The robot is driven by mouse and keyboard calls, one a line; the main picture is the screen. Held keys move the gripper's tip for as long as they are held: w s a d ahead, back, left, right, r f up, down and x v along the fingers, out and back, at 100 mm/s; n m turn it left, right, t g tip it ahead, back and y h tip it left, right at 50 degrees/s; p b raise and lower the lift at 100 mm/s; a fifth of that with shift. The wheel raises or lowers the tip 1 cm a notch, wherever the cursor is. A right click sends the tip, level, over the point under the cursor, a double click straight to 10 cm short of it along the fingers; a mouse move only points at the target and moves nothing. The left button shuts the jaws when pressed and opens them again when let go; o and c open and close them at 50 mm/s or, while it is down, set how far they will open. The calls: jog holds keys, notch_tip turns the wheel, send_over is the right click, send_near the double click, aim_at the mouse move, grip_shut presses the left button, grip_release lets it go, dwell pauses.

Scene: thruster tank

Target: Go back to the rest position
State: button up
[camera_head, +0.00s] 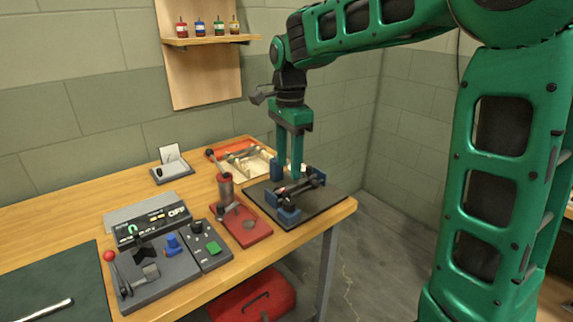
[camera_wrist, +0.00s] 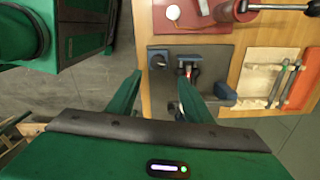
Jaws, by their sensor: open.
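My gripper (camera_head: 296,150) hangs from my green arm, pointing down over the dark mat (camera_head: 331,196) at the right end of the wooden bench. Its two fingers also show in the wrist view (camera_wrist: 158,98), spread apart with a gap between them. On the mat, blue supports (camera_head: 288,214) carry a dark rod-like part (camera_head: 300,186). In the wrist view this part lies partly between and beyond the fingers, and the right finger hides some of it. I cannot tell how far the fingertips are above it. Nothing is visibly held.
A red-based press (camera_head: 241,224) stands left of the mat. A tray with tools (camera_head: 262,164) is behind it. A control unit (camera_head: 160,270) with a red-knobbed lever sits at the front left. A red toolbox (camera_head: 252,298) is below the bench. Open floor lies to the right.

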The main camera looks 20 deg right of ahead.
jog(key=s+d+f+n, duration=0.2)
jog(key=s+d+n, duration=0.2)
jog(key=s+d, duration=0.85)
jog(key=s+d+f+n, duration=0.2)
jog(key=s+f+n, duration=0.1)
jog(key=s, duration=0.6)
jog(key=s+d+f+n, duration=0.2)
jog(key=s+f+n, duration=0.1)
jog(key=s, duration=0.6)
jog(key=shift+d+f, duration=0.35)
